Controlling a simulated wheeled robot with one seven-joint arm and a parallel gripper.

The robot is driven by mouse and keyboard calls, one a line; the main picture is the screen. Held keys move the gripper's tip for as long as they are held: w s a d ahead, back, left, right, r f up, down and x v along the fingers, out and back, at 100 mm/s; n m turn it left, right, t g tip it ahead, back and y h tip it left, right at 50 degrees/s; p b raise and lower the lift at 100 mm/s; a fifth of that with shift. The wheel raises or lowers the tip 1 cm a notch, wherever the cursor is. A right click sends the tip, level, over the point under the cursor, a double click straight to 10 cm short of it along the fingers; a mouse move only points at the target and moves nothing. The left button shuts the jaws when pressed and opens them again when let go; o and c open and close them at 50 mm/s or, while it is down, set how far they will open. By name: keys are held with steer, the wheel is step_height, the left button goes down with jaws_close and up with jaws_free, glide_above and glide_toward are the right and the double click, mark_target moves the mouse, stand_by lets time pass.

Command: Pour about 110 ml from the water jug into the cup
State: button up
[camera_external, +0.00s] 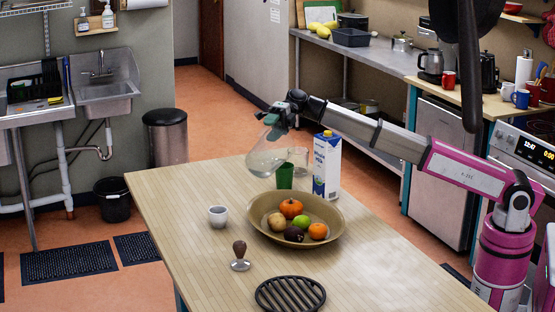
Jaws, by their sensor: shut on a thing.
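The clear glass water jug (266,160) is in my gripper (272,122), which is shut on its upper part. The jug is tilted and held above the far-left part of the table, with some water seeming to lie low in it. A small white-grey cup (218,217) stands upright on the table, left of the jug and nearer the camera. The jug is apart from this cup. The cup's contents are too small to tell. A green tumbler (285,177) stands just right of the jug, partly hidden behind the bowl.
A wide bowl of fruit (332,238), a milk carton (327,165) and a clear glass vessel (300,157) stand near the jug. The table (175,195) is clear around the cup.

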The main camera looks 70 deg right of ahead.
mark_target(267, 140)
steer(key=shift+d, duration=0.1)
steer(key=a, duration=0.1)
steer(key=a+h, duration=0.1)
steer(key=a+f, duration=0.1)
steer(key=shift+w+h, duration=0.25)
steer(key=shift+h, duration=0.15)
steer(key=shift+a+f+h, duration=0.35)
steer(key=shift+f+h, duration=0.05)
steer(key=shift+w+a+g+h+b, duration=0.15)
steer(key=shift+a+g+h+b, duration=0.2)
steer(key=shift+a+h, duration=0.55)
steer(key=shift+a+r, duration=0.1)
stand_by(0.9)
